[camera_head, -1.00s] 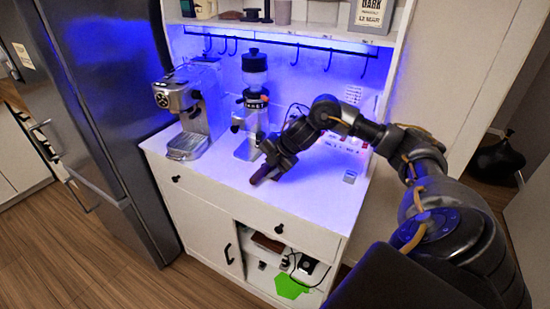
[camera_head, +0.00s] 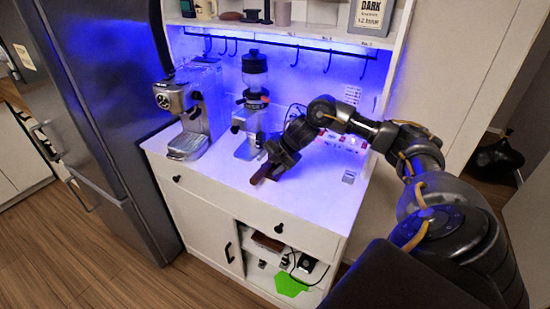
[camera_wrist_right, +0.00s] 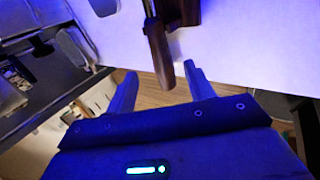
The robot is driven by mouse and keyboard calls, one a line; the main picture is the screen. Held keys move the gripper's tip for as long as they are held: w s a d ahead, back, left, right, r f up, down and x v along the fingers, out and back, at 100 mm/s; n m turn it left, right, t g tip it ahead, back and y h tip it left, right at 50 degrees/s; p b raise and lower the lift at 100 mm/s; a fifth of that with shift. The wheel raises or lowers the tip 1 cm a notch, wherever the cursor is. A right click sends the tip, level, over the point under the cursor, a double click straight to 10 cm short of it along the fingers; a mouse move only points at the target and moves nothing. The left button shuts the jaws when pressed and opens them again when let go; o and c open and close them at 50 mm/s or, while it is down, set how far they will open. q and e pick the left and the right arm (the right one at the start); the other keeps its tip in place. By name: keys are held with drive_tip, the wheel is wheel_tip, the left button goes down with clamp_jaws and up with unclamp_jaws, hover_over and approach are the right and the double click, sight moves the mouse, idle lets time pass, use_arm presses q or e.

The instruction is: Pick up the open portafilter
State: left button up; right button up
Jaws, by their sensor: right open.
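A portafilter's brown wooden handle (camera_wrist_right: 158,52) points down into the right wrist view, with a metal neck at its upper end; its head is cut off by the frame's top. My right gripper (camera_wrist_right: 160,68) is open, with one finger on each side of the handle's end and a visible gap to both. In the head view my right gripper (camera_head: 274,167) is low over the white counter (camera_head: 235,182) near its front edge, hiding most of the portafilter. Whether this is the open one, I cannot tell. My left gripper is not in view.
A second brown wooden piece (camera_wrist_right: 186,10) lies close beside the handle. The espresso machine (camera_head: 190,108) and the grinder (camera_head: 253,105) stand to the left on the counter. Hooks hang from a rail (camera_head: 280,42) above. An open shelf (camera_head: 292,287) is below.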

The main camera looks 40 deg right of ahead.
sight(264, 171)
drive_tip(key=p+x, duration=0.2)
drive_tip(key=x, duration=0.2)
drive_tip(key=shift+f, duration=0.3)
drive_tip(key=shift+w+f, duration=0.15)
drive_tip(key=shift+f, duration=0.1)
drive_tip(key=shift+r, duration=0.1)
clamp_jaws()
